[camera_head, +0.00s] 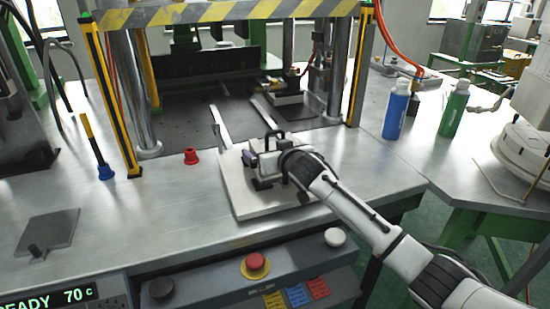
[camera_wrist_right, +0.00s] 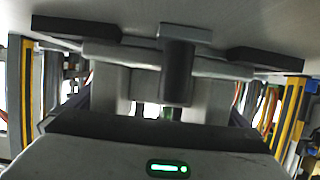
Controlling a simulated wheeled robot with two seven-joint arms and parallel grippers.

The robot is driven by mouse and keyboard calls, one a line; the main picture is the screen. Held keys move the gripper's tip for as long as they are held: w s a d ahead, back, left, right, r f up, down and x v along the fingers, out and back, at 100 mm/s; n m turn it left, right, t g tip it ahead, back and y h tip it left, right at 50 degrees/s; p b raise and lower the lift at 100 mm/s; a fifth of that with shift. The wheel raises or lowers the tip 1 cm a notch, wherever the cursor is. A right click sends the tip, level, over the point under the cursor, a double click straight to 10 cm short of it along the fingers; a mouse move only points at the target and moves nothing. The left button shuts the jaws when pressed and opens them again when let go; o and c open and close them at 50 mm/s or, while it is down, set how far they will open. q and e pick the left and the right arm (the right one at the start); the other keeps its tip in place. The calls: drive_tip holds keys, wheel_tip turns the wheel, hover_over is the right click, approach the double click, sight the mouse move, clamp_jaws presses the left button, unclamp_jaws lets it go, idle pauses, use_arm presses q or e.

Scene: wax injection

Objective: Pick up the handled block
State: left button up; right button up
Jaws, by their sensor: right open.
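The handled block (camera_head: 262,163), grey with a dark arched handle on top, sits on a pale plate (camera_head: 250,205) at the front of the press. My right gripper (camera_head: 277,172) is low over the plate, right at the block, and its wrist hides part of the block's right side. In the right wrist view the two dark fingers of my right gripper (camera_wrist_right: 172,45) are spread wide apart. A grey piece with a dark upright part (camera_wrist_right: 177,72) shows between them, probably part of the block. I cannot tell whether the fingers touch it. My left gripper is out of view.
Yellow-black posts (camera_head: 110,105) and a striped crossbar frame the press opening behind the plate. A small red piece (camera_head: 191,157) stands left of the plate. A blue bottle (camera_head: 396,110) and a green bottle (camera_head: 453,110) stand at right. A red button (camera_head: 255,263) is in front.

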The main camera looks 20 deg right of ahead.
drive_tip(key=c, duration=1.4)
drive_tip(key=shift+w+r, duration=0.15)
drive_tip(key=shift+r, duration=0.1)
drive_tip(key=shift+c, duration=0.9)
